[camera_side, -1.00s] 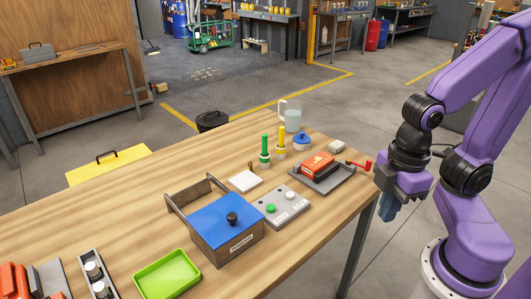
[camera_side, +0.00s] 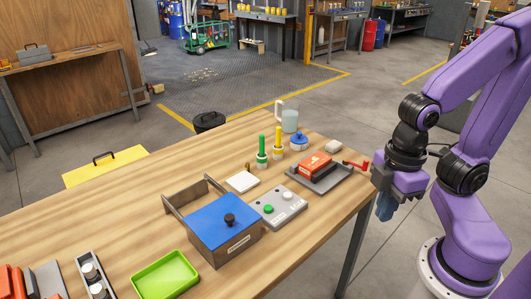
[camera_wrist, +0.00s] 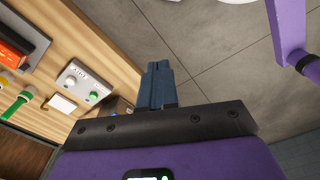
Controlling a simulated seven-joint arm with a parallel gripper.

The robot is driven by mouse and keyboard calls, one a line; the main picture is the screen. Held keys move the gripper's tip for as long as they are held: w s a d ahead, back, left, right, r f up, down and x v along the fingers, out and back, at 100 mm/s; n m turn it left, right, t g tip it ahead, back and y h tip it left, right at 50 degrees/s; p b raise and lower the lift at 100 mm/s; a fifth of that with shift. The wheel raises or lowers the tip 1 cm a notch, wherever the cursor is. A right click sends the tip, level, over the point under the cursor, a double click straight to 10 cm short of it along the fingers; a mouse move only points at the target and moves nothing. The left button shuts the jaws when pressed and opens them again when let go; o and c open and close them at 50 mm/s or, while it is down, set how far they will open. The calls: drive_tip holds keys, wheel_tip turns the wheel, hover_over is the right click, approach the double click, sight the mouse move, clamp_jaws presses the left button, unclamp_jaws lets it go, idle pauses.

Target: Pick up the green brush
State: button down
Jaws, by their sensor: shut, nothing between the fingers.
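The green brush (camera_side: 262,150) stands upright on the wooden table in the side view, its green handle pointing up. It also shows at the left of the wrist view (camera_wrist: 17,104). A similar yellow brush (camera_side: 278,142) stands just right of it. My gripper (camera_side: 386,207) hangs off the table's right edge, fingers pointing down. Its blue fingers lie together and empty in the wrist view (camera_wrist: 158,84), apart from the brush.
A grey tray with a red box (camera_side: 314,164), a grey button panel (camera_side: 278,208), a blue-lidded box (camera_side: 222,222), a white square (camera_side: 242,181), a clear jug (camera_side: 290,120) and a blue-lidded pot (camera_side: 299,142) stand near the brush. A green tray (camera_side: 165,275) lies at the front.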

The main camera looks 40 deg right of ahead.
idle(0.4)
drive_tip(key=c, duration=0.9)
unclamp_jaws()
